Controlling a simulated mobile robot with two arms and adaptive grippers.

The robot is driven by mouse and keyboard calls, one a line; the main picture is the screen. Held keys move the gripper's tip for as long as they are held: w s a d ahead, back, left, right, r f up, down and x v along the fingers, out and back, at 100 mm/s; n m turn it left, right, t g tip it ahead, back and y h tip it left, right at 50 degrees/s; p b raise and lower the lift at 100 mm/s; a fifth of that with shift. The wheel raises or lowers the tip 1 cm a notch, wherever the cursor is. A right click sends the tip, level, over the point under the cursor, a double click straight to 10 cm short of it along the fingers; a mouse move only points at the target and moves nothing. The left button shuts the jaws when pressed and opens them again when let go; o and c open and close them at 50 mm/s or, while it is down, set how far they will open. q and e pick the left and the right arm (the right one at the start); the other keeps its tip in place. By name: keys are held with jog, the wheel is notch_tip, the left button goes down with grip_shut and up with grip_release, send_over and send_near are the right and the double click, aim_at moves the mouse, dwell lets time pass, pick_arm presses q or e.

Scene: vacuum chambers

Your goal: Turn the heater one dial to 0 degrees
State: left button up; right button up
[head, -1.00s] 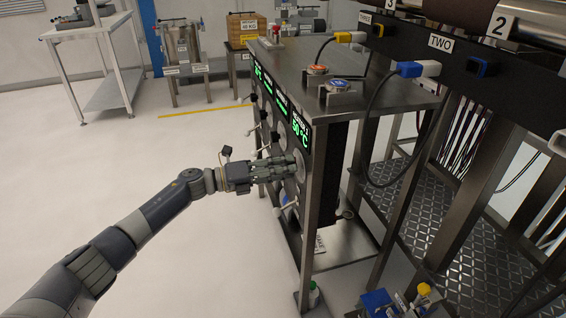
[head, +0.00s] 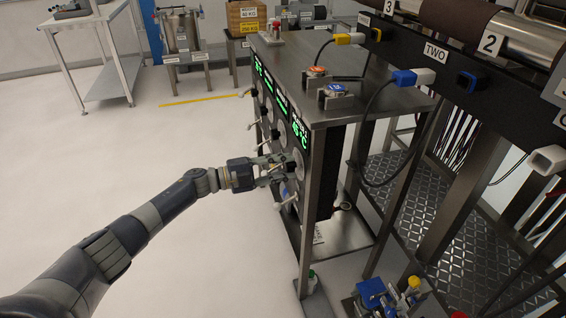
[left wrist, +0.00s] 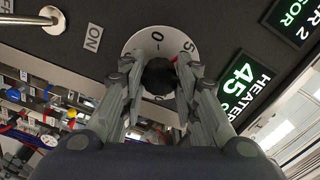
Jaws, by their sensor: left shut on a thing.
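The dial has a white face (left wrist: 138,42) with a 0 and part of a 5 at its rim, and a dark round knob (left wrist: 159,76) in its middle. In the head view the dial (head: 300,162) sits on the front panel at the near end of the steel cabinet. My left gripper (head: 287,164) reaches it from the left, and its fingers are shut around the knob, as the left wrist view shows. The green display (left wrist: 244,84) beside the dial reads HEATER and 45; its heater number is cut off there. My right gripper is out of view.
A second display (left wrist: 290,20), partly seen, reads R 2. White-tipped levers (head: 284,201) stick out from the panel below the dials. A black cable (head: 357,150) hangs at the right. The floor at the left is clear.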

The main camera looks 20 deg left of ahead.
pick_arm(q)
jog(key=n+p, duration=0.2)
jog(key=n, duration=0.6)
jog(key=shift+p, duration=0.4)
jog(key=shift+f+n+p, duration=0.1)
jog(key=shift+n+p, duration=0.25)
jog(key=shift+n, duration=1.25)
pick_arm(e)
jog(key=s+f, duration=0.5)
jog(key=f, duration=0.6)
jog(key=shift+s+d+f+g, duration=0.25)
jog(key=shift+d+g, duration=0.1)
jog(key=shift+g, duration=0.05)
pick_arm(q)
jog(key=o, duration=1.1)
jog(key=shift+c, duration=0.2)
